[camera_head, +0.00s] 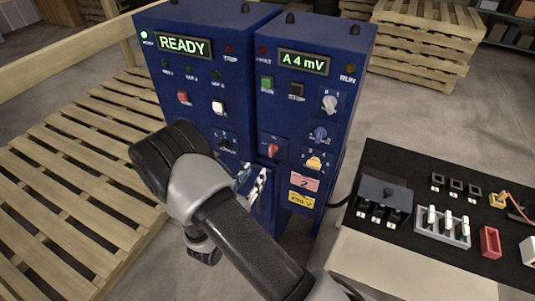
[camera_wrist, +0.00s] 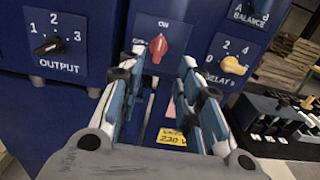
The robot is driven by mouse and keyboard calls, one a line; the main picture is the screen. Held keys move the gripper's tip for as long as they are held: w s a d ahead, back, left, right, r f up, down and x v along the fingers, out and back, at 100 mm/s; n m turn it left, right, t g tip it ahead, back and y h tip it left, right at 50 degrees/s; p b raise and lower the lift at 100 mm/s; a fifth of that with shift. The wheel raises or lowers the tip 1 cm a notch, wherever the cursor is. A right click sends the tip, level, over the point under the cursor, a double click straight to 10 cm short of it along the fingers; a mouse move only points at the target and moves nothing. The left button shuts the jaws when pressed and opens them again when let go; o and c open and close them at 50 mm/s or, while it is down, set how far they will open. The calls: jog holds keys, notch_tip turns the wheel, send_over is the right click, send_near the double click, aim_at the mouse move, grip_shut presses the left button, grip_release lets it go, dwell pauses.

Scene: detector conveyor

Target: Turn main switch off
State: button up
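The main switch appears to be the red rotary knob (camera_wrist: 158,46) on the blue cabinet front. It also shows in the head view (camera_head: 273,149). Its narrow end points up, toward the "ON" label in the wrist view. My gripper (camera_wrist: 163,64) is open and empty, facing the panel just below the knob. Its two fingers stand to the lower left and lower right of the knob, which shows in the gap between them. I cannot tell how far the tips are from the panel. In the head view my arm partly hides the gripper (camera_head: 253,182).
An OUTPUT knob (camera_wrist: 48,45) is left of the red knob; a yellow DELAY knob (camera_wrist: 222,64) is right. The right cabinet's display (camera_head: 304,62) reads "A 4 mV", the left one's (camera_head: 184,46) "READY". A black-topped table (camera_head: 400,165) stands right, a wooden pallet (camera_head: 60,190) left.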

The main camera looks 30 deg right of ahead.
aim_at(270, 150)
jog(key=b+x, duration=0.1)
jog(key=x, duration=1)
jog(key=shift+w, duration=0.1)
jog(key=shift+c, duration=0.5)
grip_shut()
